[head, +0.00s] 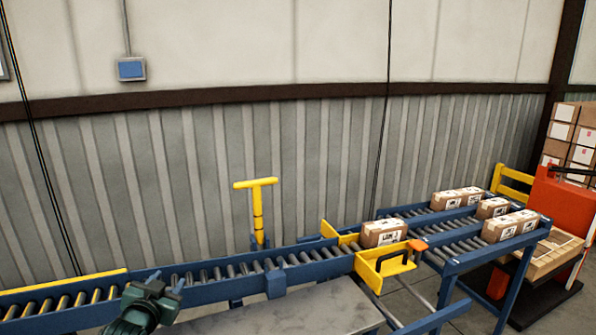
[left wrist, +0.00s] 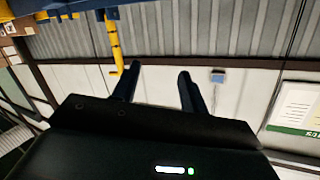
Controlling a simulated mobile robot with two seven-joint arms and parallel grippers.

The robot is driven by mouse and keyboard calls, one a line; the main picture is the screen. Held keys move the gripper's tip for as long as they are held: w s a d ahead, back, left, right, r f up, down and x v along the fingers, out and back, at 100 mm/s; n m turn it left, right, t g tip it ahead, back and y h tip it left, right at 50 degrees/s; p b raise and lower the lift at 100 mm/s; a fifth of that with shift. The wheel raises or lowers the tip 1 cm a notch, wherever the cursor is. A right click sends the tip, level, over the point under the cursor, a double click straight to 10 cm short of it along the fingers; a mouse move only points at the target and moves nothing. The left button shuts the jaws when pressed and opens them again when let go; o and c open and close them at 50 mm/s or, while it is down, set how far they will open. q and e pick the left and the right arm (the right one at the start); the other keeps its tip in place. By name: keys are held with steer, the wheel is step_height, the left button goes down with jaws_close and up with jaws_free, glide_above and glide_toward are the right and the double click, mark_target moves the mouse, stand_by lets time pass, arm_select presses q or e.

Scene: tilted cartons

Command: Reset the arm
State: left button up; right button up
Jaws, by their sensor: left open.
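My left gripper (head: 166,288) is at the lower left of the head view, in front of the blue roller conveyor (head: 205,294). It also shows in the left wrist view (left wrist: 157,72), where its two dark fingers stand apart with nothing between them. The wrist view looks upside down, with the grey corrugated wall beyond the fingers. My right gripper is not in view.
Several cartons sit on the conveyor at right, one carton (head: 383,233) by the yellow gate (head: 384,265). A yellow T-shaped post (head: 257,210) stands behind the conveyor. A grey table top (head: 290,312) lies in front. Stacked cartons (head: 571,135) are at far right.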

arm_select(q)
steer(key=s+d+f+g+h, duration=0.2)
steer(key=s+d+f, duration=0.6)
steer(key=s+f, duration=0.4)
steer(key=s+d+f+g, duration=0.1)
steer(key=s+d, duration=0.3)
steer(key=s, duration=0.6)
steer(key=s+d+f+g+h, duration=0.1)
steer(key=s+d+f+g, duration=0.1)
steer(key=s, duration=0.9)
steer(key=shift+s+d+f+h, duration=0.3)
steer(key=shift+d+f, duration=0.3)
steer(key=shift+d, duration=0.35)
steer(key=shift+c, duration=0.3)
steer(key=shift+c, duration=0.5)
steer(key=shift+a, duration=0.1)
